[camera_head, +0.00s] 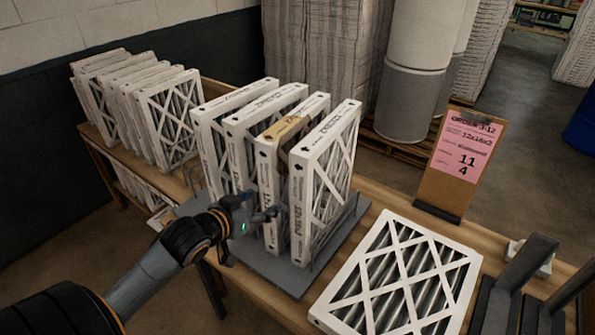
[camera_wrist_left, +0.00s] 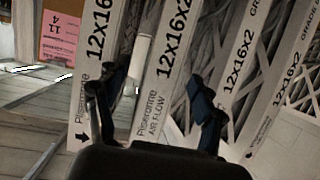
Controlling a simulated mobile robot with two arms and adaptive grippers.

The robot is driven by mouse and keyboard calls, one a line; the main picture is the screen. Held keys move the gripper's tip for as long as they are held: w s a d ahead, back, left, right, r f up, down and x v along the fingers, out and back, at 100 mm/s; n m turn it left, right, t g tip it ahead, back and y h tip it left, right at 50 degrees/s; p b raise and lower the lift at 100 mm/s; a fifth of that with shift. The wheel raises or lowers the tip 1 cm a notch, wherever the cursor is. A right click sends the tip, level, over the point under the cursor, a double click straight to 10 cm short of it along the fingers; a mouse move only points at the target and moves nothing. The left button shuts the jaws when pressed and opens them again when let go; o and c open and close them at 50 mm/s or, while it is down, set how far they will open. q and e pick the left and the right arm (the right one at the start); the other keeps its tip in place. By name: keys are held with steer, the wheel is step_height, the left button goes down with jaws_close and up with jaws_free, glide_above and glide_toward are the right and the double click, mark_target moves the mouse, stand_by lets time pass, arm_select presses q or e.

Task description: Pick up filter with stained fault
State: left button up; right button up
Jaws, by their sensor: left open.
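Several white filters stand upright in a grey rack (camera_head: 283,275). The third from the left, the stained filter (camera_head: 267,190), has a brown stain along its top edge. My left gripper (camera_head: 268,213) is open at the near ends of the filters, close to the stained one. In the left wrist view the left gripper (camera_wrist_left: 157,105) has one filter edge, second from the left (camera_wrist_left: 160,90), between its fingers. No stain shows there, and I cannot tell whether the fingers touch it. My right gripper is not in view.
Another row of filters (camera_head: 165,115) stands at the back left. One filter (camera_head: 400,280) lies flat on the table right of the rack. A clipboard with a pink order sheet (camera_head: 463,150) stands behind it. A dark grey stand (camera_head: 520,275) is at the right.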

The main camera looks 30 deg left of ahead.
mark_target(267, 196)
arm_select(q)
steer(key=x, duration=0.5)
steer(key=shift+w+f+p, duration=0.1)
steer(key=shift+w+p, duration=0.2)
steer(key=shift+w, duration=0.05)
steer(key=shift+w+a+p, duration=0.2)
steer(key=shift+w+p, duration=0.25)
steer(key=p+x, duration=0.1)
steer(key=x, duration=0.2)
steer(key=shift+w+a+f, duration=0.1)
steer(key=shift+a+f, duration=0.1)
steer(key=shift+f, duration=0.1)
steer(key=shift+w+f, duration=0.2)
steer(key=shift+w, duration=0.1)
steer(key=shift+s+r, duration=0.1)
steer(key=shift+s, duration=0.05)
steer(key=shift+c, duration=0.4)
steer(key=c, duration=1.3)
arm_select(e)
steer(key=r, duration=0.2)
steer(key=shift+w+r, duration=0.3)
